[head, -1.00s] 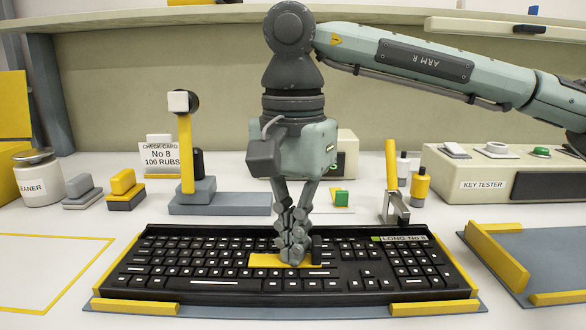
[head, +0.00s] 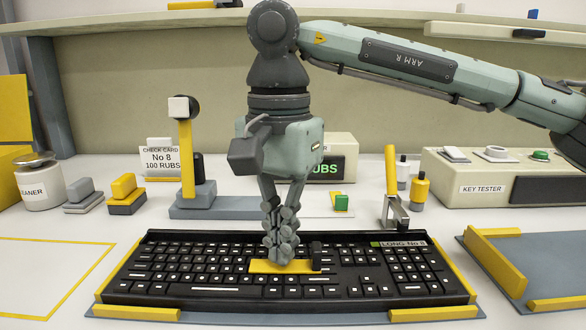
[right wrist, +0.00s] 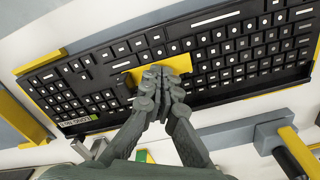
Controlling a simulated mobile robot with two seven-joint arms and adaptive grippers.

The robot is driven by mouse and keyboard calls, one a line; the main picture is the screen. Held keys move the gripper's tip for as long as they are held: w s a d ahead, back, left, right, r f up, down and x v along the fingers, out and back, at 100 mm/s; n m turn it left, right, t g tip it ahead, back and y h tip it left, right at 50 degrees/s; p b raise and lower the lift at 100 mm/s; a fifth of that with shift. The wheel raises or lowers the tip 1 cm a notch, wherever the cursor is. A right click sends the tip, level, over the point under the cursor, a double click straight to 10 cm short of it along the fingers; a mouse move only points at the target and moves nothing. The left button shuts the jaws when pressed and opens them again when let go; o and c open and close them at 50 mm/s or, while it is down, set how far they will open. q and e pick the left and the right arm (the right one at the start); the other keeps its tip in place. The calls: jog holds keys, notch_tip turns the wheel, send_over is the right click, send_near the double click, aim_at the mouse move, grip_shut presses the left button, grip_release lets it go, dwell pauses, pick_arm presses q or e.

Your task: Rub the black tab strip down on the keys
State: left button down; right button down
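The strip (head: 262,267) is a yellow bar with an upright black tab (head: 316,255) at its right end. It lies across the keys near the middle of the black keyboard (head: 215,289). My right gripper (head: 281,257) points down with its fingers closed together. Its tips are at the strip's upper face, left of the tab, and appear to touch it; no object shows between them. The right wrist view also shows the closed fingertips (right wrist: 163,88) over the yellow strip (right wrist: 178,64). The fingers hide part of the strip. My left gripper is not in view.
The keyboard sits in a tray with yellow corner stops (head: 137,313). Behind stand a check card (head: 161,160) reading "No 8 100 RUBS", a yellow post (head: 187,150), a lit display (head: 330,169) and a yellow lever (head: 391,175). A key tester (head: 480,185) is at right.

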jog(key=shift+a, duration=0.55)
jog(key=shift+f+b, duration=0.45)
jog(key=shift+f, duration=0.25)
dwell(0.4)
jog(key=shift+r, duration=0.1)
jog(key=shift+r+p, duration=2.45)
jog(key=shift+r, duration=1.05)
